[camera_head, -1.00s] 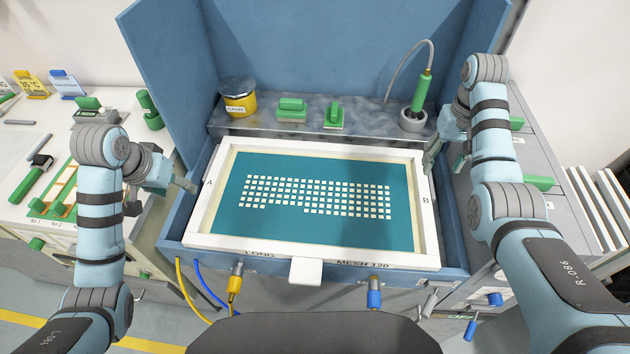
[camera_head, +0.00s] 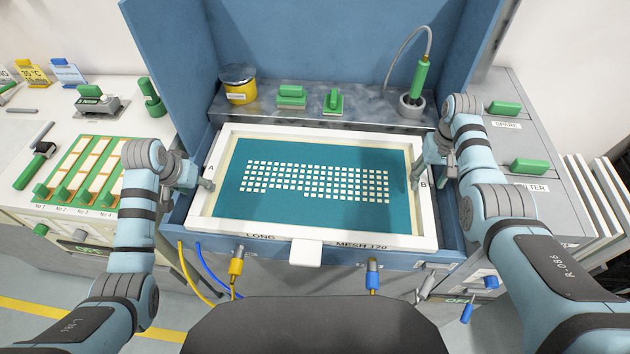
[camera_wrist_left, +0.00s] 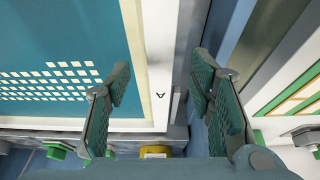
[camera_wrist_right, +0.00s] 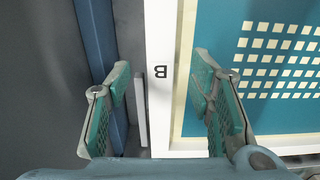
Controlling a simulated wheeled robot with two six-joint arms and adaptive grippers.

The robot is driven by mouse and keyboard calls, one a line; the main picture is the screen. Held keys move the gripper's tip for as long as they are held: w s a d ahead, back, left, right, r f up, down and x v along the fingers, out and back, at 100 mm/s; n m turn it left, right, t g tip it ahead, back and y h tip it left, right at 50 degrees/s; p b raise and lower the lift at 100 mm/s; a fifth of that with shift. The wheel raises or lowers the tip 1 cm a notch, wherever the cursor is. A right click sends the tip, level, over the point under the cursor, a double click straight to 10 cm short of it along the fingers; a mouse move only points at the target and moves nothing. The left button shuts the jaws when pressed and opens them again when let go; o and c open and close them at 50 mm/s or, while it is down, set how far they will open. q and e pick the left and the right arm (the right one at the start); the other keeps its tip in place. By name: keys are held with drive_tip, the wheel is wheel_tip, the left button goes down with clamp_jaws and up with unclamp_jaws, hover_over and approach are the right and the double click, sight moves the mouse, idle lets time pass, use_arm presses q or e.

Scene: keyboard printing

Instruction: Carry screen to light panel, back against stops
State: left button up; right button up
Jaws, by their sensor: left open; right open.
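The screen (camera_head: 317,134) is a white frame around teal mesh with a keyboard pattern of pale squares. It lies flat in the blue booth, with letter A on its left side, B on its right and a white tab at the front. My left gripper (camera_head: 207,184) is open at the A side; in the left wrist view its fingers (camera_wrist_left: 160,85) stand either side of the frame bar. My right gripper (camera_head: 418,182) is open at the B side; in the right wrist view its fingers (camera_wrist_right: 160,80) straddle the bar beside the B. I do not make out a light panel.
Left is a bench with a green rack (camera_head: 85,170). Right is a grey drawer cabinet (camera_head: 520,145). Blue walls border the screen.

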sight(203, 189)
use_arm(q)
drive_tip(key=shift+x, duration=1.15)
use_arm(e)
wheel_tip(203, 189, down, 2)
drive_tip(key=shift+f, duration=0.15)
use_arm(q)
drive_tip(key=shift+w+f, duration=0.3)
drive_tip(key=shift+f, duration=0.25)
use_arm(e)
drive_tip(key=shift+w+f, duration=0.1)
drive_tip(key=shift+f, duration=0.45)
use_arm(q)
drive_tip(key=shift+s+r, duration=0.1)
drive_tip(key=shift+c, duration=0.4)
use_arm(e)
drive_tip(key=shift+c, duration=0.4)
use_arm(q)
drive_tip(key=c, duration=0.3)
use_arm(e)
drive_tip(key=shift+r, duration=0.1)
drive_tip(key=c, duration=0.3)
use_arm(q)
clamp_jaws()
use_arm(e)
clamp_jaws()
